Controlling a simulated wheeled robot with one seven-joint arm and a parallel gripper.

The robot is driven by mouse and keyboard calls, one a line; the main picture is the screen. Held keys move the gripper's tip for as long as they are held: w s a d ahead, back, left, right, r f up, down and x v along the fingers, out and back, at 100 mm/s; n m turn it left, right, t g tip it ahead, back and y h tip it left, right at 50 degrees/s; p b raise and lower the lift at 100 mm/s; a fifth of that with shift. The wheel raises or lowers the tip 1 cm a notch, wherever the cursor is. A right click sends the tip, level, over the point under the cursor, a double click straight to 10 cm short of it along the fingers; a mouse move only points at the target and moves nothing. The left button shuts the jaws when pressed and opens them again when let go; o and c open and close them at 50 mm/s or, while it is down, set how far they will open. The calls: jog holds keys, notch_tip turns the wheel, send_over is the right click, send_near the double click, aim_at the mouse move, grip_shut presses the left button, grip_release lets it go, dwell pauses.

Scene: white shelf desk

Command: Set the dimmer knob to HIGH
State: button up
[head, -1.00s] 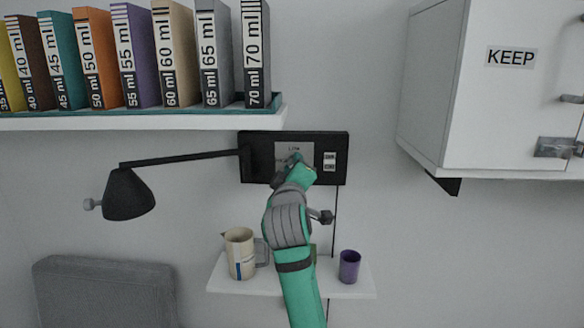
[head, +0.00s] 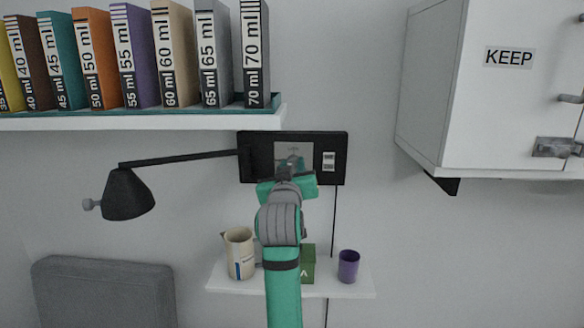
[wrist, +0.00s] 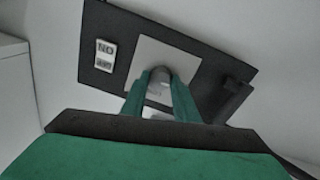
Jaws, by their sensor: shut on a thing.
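The dimmer knob (wrist: 160,74) is a small grey round knob on a light square plate (wrist: 178,54) in the wrist view. The plate is set in a black wall panel (head: 253,158), which hangs under the book shelf. My gripper (wrist: 160,88) is shut on the knob, with a green finger on each side of it. In the head view my gripper (head: 290,170) covers the knob and the lower part of the plate. The knob's setting and the plate's lettering cannot be read.
Below, a small shelf (head: 222,284) bears a jug (head: 240,255), a green box (head: 308,265) and a purple cup (head: 348,266). A cabinet (head: 425,95) hangs at the right.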

jog(key=shift+f+m, duration=0.1)
jog(key=shift+m, duration=0.2)
jog(key=o, duration=1.1)
jog(key=shift+c, duration=0.2)
jog(key=s, duration=1)
jog(key=shift+s+f, duration=0.2)
jog(key=shift+s, duration=0.15)
